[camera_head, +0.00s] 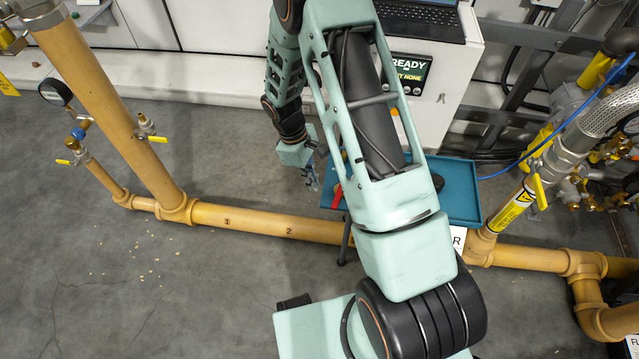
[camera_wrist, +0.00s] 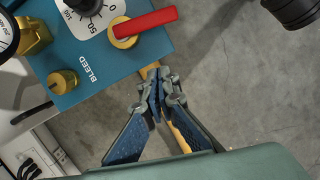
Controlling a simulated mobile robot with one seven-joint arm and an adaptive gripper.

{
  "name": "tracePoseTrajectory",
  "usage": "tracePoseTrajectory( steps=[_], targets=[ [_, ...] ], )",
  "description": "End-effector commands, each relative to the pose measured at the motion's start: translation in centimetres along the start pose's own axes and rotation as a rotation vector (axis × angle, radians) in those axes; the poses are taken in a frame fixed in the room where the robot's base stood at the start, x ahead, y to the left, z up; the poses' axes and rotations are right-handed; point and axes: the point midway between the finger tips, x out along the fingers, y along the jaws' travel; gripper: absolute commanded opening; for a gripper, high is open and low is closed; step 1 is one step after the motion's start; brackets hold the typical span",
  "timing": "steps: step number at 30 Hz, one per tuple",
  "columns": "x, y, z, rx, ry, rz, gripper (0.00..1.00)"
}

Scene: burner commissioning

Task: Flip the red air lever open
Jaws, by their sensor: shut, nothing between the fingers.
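The red air lever (camera_wrist: 147,23) lies at the right edge of a teal panel in the wrist view, mounted on a brass fitting next to a dial marked 0, 50 and 100. In the head view a red piece at the left edge of the teal panel (camera_head: 337,196) appears to be the same lever. My gripper (camera_wrist: 160,80) is shut and empty, with its fingertips a little below the lever and apart from it. In the head view my gripper (camera_head: 313,181) hangs left of the panel, above the floor.
A brass knob (camera_wrist: 62,81) sits near the BLEED label. A yellow pipe (camera_head: 265,224) runs along the floor under my arm. A white cabinet (camera_head: 455,85) with a READY screen (camera_head: 410,72) stands behind the panel.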

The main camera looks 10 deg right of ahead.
Motion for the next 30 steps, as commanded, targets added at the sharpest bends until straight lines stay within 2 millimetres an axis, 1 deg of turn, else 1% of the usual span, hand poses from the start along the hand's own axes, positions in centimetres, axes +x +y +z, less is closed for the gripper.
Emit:
tracePoseTrajectory(
  steps=[1,3,7,12,17,30],
  targets=[
    [-2.1,0.2,0.1,0.003,0.006,0.005,0.0],
    [-3.8,0.2,0.1,0.004,0.005,0.005,0.0],
    [-6.2,0.2,0.1,0.003,0.005,0.005,0.0],
    [-8.1,0.1,0.1,0.003,0.003,0.003,0.0],
    [-8.7,0.1,0.1,0.003,0.002,0.002,0.0],
    [-8.7,0.1,0.1,0.003,0.002,0.002,0.0]
  ],
)
